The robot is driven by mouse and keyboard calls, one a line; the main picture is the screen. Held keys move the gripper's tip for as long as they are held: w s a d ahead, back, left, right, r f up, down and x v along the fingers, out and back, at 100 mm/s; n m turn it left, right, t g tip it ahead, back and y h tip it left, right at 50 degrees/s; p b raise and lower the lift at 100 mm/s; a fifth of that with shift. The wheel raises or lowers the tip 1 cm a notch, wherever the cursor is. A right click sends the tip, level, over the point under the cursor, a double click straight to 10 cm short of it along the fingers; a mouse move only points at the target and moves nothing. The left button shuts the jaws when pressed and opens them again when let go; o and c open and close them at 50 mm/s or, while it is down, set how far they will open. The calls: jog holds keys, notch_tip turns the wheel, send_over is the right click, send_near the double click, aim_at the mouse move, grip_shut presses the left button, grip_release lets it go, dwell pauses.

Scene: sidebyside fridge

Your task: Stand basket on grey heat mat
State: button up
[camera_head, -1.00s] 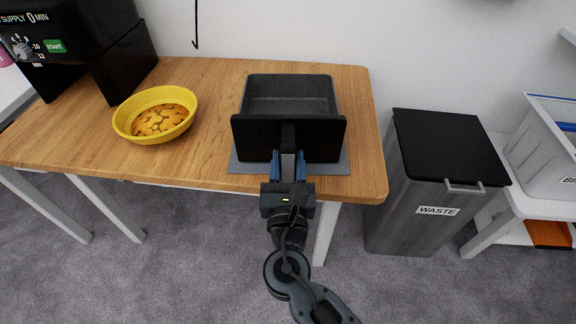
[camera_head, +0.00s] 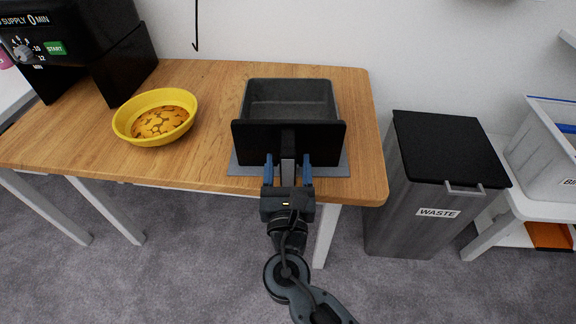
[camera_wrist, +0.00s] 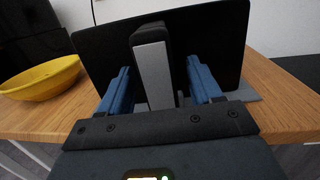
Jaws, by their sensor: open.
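The basket (camera_head: 290,99) is a dark grey, open-topped drawer with a black front panel (camera_head: 252,142) and a protruding handle (camera_head: 288,145). It stands upright on the grey heat mat (camera_head: 340,165) near the table's front edge. The mat shows only along the front and sides of the panel; the rest is hidden beneath. My gripper (camera_head: 288,162) is open, its blue fingers on either side of the handle with gaps. In the wrist view, the handle (camera_wrist: 154,72) stands between the fingers (camera_wrist: 164,90), apart from both.
A yellow bowl (camera_head: 122,122) with orange-brown food stands left on the wooden table (camera_head: 205,100). A black appliance (camera_head: 125,62) is at the back left. A grey waste bin (camera_head: 420,185) stands right of the table. Free tabletop lies between bowl and basket.

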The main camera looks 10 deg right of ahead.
jog(key=b+v, duration=0.1)
jog(key=v, duration=1.1)
jog(key=s+d+f+m+g+y, duration=0.2)
jog(key=s+d+f+m+g, duration=0.1)
jog(key=s+d+f+m, duration=0.3)
jog(key=s+d+f+m+g+y, duration=0.25)
jog(key=s+d+f+m, duration=0.2)
jog(key=s, duration=0.35)
jog(key=s+d+r+m+t, duration=0.1)
jog(key=s+d+r+m, duration=0.1)
jog(key=s+r+m, duration=0.5)
jog(key=s+d+r+m, duration=0.3)
jog(key=s+r+m, duration=0.4)
jog(key=m, duration=0.9)
notch_tip(320, 180, up, 2)
jog(key=shift+s+r+t, duration=0.1)
jog(key=shift+s+t, duration=0.1)
jog(key=shift+t, duration=0.15)
jog(key=shift+d+h, duration=0.15)
jog(key=shift+h, duration=0.1)
